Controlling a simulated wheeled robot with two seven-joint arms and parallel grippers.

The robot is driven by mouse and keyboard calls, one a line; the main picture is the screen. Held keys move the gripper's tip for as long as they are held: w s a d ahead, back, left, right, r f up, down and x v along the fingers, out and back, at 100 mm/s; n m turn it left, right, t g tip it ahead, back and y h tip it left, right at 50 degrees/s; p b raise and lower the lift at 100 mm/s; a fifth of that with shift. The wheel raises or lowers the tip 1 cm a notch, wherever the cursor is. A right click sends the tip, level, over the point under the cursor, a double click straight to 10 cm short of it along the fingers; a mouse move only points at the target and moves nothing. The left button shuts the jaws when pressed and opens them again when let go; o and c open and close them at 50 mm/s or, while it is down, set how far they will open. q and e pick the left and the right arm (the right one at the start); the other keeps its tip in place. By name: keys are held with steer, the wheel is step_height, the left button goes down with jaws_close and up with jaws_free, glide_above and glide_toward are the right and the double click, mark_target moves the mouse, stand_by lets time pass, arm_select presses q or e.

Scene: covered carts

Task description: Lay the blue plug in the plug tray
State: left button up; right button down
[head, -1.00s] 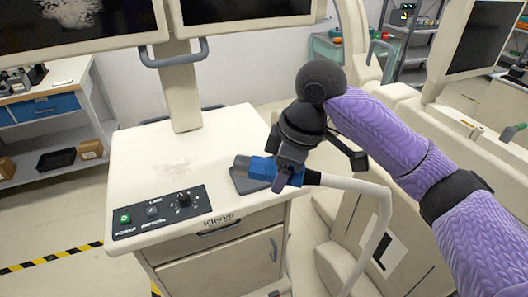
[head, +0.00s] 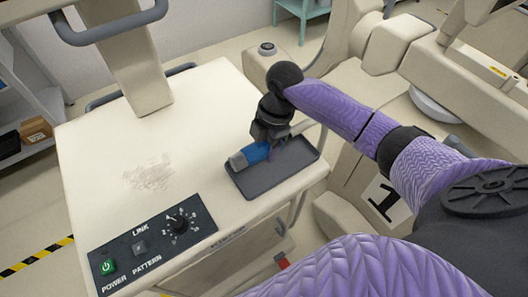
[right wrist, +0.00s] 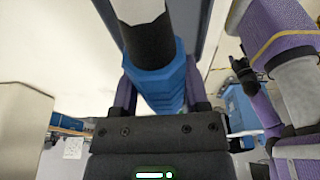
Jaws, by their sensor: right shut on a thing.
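The blue plug (head: 250,155), with a grey end pointing left, is held in my right gripper (head: 264,150). The plug tray (head: 292,166) is a shallow dark grey tray at the right edge of the cart top. The plug appears over the tray's left part, its grey end reaching the left rim. I cannot tell whether it touches the tray floor. In the right wrist view the blue plug (right wrist: 158,85) lies between the fingers, its dark end away from the palm. My left gripper is not in view.
The cream cart top (head: 110,150) has a scuffed patch and is otherwise clear left of the tray. A black control panel (head: 153,243) with a knob and green power button sits at its front. A blue-grey handle (head: 112,28) hangs at the upper left.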

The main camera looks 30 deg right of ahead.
mark_target(265, 167)
steer(key=x, duration=0.2)
steer(key=d+b+x, duration=0.1)
steer(key=x, duration=0.2)
steer(key=shift+f, duration=0.1)
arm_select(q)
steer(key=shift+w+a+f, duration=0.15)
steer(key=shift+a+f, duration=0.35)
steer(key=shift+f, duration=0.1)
arm_select(e)
steer(key=shift+c, duration=2)
jaws_free()
steer(key=o, duration=0.3)
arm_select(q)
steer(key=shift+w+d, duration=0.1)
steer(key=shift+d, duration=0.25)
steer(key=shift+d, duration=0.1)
